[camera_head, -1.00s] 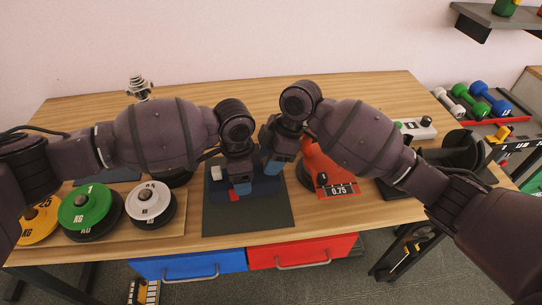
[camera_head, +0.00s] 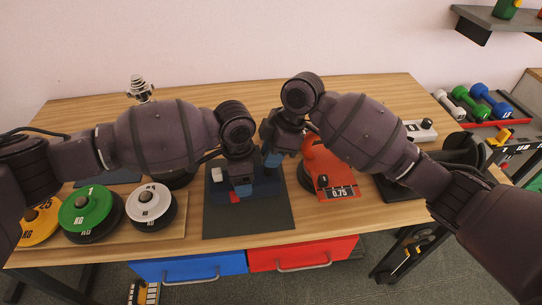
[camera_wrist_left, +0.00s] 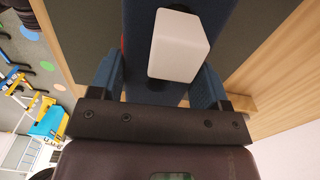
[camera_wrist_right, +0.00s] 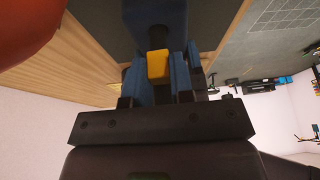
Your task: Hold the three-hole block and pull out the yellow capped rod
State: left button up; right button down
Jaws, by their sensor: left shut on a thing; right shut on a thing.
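The three-hole block (camera_head: 218,192) is dark blue and rests on the dark mat. It also fills the top of the left wrist view (camera_wrist_left: 137,20), with a white cap (camera_wrist_left: 178,45) on it. The white cap (camera_head: 216,174) and a red cap (camera_head: 235,197) show in the head view. My left gripper (camera_head: 241,187) is shut across the block, one finger on each side. My right gripper (camera_head: 272,159) is shut on the yellow capped rod, whose yellow cap (camera_wrist_right: 158,64) shows between its fingers in the right wrist view. The head view hides the yellow cap.
The dark mat (camera_head: 250,224) lies near the table's front edge. Green (camera_head: 85,205), white (camera_head: 150,202) and yellow weights stand at left.

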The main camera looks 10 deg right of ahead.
pick_arm(q)
jog(key=shift+s+f, duration=0.1)
pick_arm(e)
jog(key=shift+a+r, duration=0.2)
jog(key=shift+r, duration=1.85)
jog(key=shift+d+r, duration=0.1)
jog(key=shift+r, duration=0.6)
pick_arm(q)
jog(key=o, duration=1.1)
